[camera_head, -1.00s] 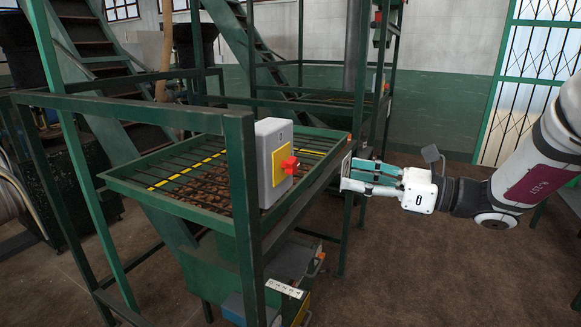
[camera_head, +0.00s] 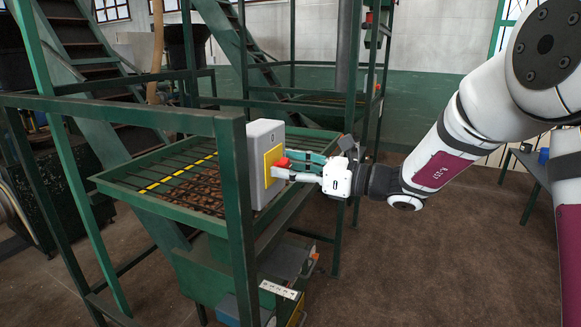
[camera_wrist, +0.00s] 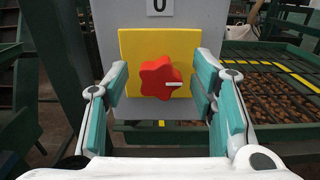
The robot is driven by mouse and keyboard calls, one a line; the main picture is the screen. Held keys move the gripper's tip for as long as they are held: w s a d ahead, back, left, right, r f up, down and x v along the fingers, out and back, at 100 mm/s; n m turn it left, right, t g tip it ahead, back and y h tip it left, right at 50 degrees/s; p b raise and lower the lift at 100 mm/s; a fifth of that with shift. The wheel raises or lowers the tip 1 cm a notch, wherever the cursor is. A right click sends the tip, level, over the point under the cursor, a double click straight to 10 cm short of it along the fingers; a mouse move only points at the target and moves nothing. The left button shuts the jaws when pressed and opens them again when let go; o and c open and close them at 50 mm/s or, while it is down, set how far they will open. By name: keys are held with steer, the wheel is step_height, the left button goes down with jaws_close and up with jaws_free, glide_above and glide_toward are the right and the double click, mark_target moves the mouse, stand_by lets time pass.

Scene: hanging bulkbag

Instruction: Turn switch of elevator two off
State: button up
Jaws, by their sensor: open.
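The switch is a red star-shaped knob (camera_wrist: 160,78) on a yellow plate (camera_wrist: 130,42), fixed to a grey box (camera_head: 262,140). In the wrist view its white mark points right, about horizontal. The box carries a label reading "0" (camera_wrist: 159,6). My gripper (camera_wrist: 162,98) is open, with one teal-padded finger on each side of the knob in the picture. In the head view the red knob (camera_head: 281,163) shows at the fingertips. I cannot tell whether the fingers touch it.
A green post (camera_head: 238,190) stands close left of the box. A green grated tray (camera_head: 150,200) with brown contents lies behind it. A lower box with a numbered label (camera_head: 280,290) sits below. Open brown floor (camera_head: 430,260) lies to the right.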

steer(key=c, duration=1.2)
steer(key=shift+o, duration=0.2)
steer(key=shift+f+n+b, duration=0.1)
steer(key=shift+n+b, duration=0.3)
steer(key=n+b, duration=0.3)
steer(key=n, duration=0.1)
steer(key=shift+f, duration=0.1)
steer(key=n+b, duration=0.6)
steer(key=b, duration=0.4)
steer(key=n+b, duration=0.7)
steer(key=b, duration=0.3)
steer(key=shift+s+f, duration=0.15)
steer(key=shift+s, duration=0.05)
